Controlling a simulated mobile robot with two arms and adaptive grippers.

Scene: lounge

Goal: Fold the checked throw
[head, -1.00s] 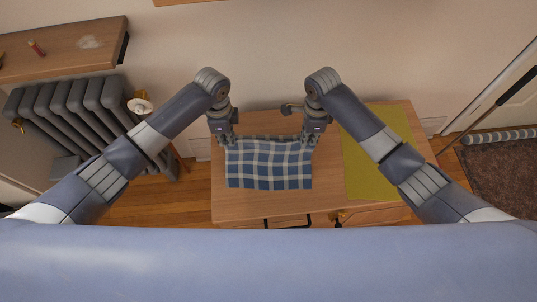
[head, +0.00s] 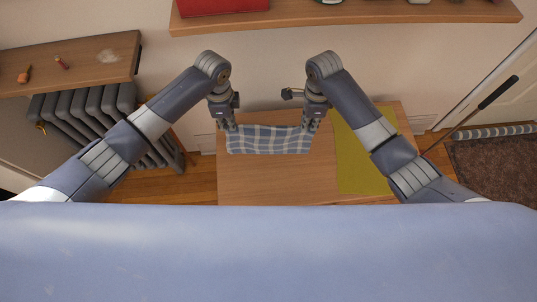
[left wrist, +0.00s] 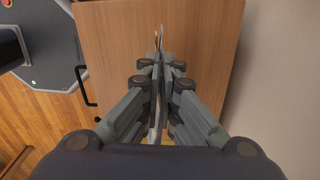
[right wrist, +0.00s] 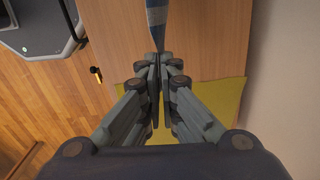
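The blue and white checked throw (head: 269,140) hangs between my two grippers above the wooden table in the head view. Its upper edge sags slightly between them. My left gripper (head: 231,128) is shut on its upper left corner; in the left wrist view the fingers (left wrist: 159,75) are together with a thin edge of cloth beyond them. My right gripper (head: 310,127) is shut on the upper right corner; in the right wrist view the closed fingers (right wrist: 157,70) have a strip of the throw (right wrist: 156,15) at their tips. Whether the throw's lower edge touches the table cannot be told.
The wooden table (head: 265,185) is bare in front of the throw. A yellow-green mat (head: 350,165) lies on its right side. A shelf (head: 350,14) with a red object is on the wall behind. A radiator (head: 85,110) stands at left, below another shelf (head: 70,65).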

